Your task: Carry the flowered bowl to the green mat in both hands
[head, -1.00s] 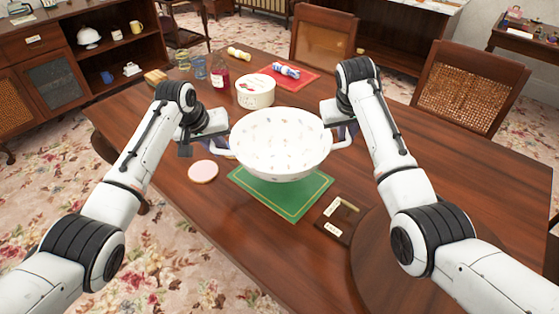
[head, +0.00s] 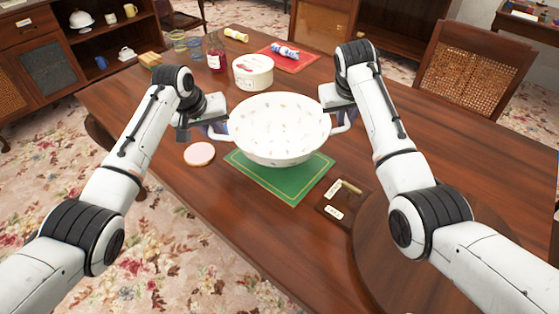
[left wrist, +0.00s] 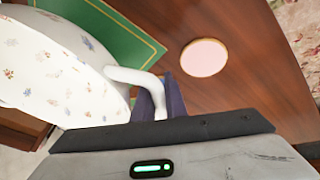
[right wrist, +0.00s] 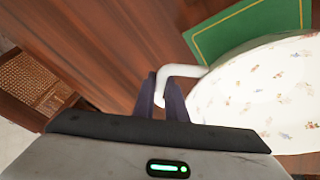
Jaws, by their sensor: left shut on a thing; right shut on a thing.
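The flowered bowl (head: 279,128) is white with small floral prints and a handle on each side. It also shows in the left wrist view (left wrist: 60,85) and the right wrist view (right wrist: 260,90). My left gripper (head: 212,128) is shut on its left handle (left wrist: 135,78). My right gripper (head: 345,118) is shut on its right handle (right wrist: 180,72). The bowl looks level and hangs over the back part of the green mat (head: 288,188), hiding that part. The gap between bowl and mat is hard to judge. The mat has a thin yellow border line.
A pink disc (head: 199,154) lies left of the mat. A dark tray (head: 338,204) with small pieces lies to its right. Behind the bowl stand a white round tub (head: 253,71), a red bottle (head: 215,54), glasses (head: 179,42) and a red mat (head: 300,62).

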